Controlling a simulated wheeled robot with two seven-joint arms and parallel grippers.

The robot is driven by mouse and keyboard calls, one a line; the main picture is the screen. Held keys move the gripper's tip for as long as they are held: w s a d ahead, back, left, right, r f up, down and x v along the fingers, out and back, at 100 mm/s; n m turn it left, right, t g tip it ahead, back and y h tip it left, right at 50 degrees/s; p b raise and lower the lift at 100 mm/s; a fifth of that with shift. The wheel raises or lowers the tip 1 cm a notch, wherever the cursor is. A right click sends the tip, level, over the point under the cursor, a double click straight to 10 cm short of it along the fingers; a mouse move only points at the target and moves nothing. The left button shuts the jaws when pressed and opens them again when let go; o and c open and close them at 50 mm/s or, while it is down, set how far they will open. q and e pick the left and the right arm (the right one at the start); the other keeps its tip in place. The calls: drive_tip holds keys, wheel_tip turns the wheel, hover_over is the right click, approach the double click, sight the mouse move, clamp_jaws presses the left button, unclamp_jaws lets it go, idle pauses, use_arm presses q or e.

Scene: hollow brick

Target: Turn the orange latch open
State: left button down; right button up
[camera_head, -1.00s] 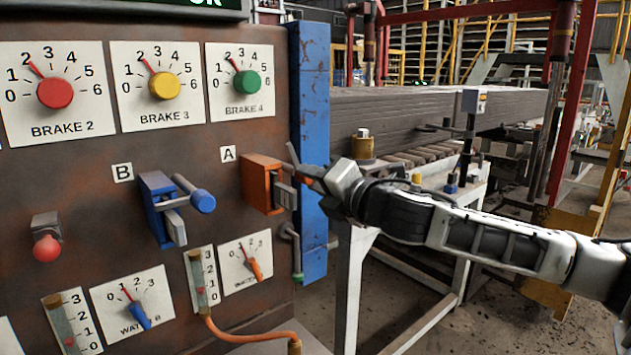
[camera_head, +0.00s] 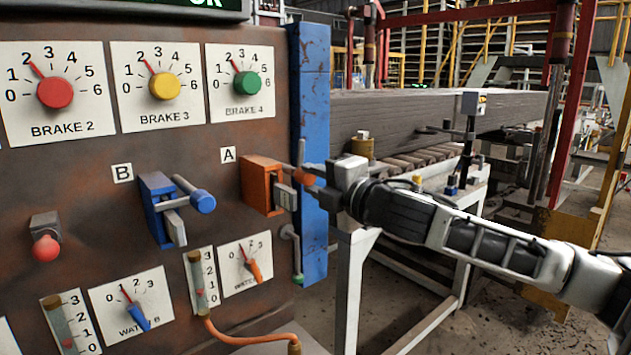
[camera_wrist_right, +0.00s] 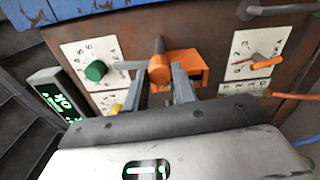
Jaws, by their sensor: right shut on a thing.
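The orange latch (camera_head: 262,184) marked A is mounted near the right edge of the brown panel. Its orange handle end (camera_head: 303,178) sticks out to the right, toward my right gripper (camera_head: 306,175). In the right wrist view, the orange handle (camera_wrist_right: 158,68) stands between the two grey fingers of my right gripper (camera_wrist_right: 163,85), which is shut on it. The latch's orange housing (camera_wrist_right: 190,62) shows behind and to the right of the handle. The fingers partly cover the handle. My left gripper is out of view.
A blue latch (camera_head: 158,205) marked B sits left of the orange one. A blue post (camera_head: 312,90) stands along the panel's right edge, close to my gripper. Brake dials (camera_head: 240,82) are above, and a water dial (camera_head: 246,265) and orange hose (camera_head: 250,338) are below.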

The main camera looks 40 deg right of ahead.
drive_tip(key=o, duration=0.7)
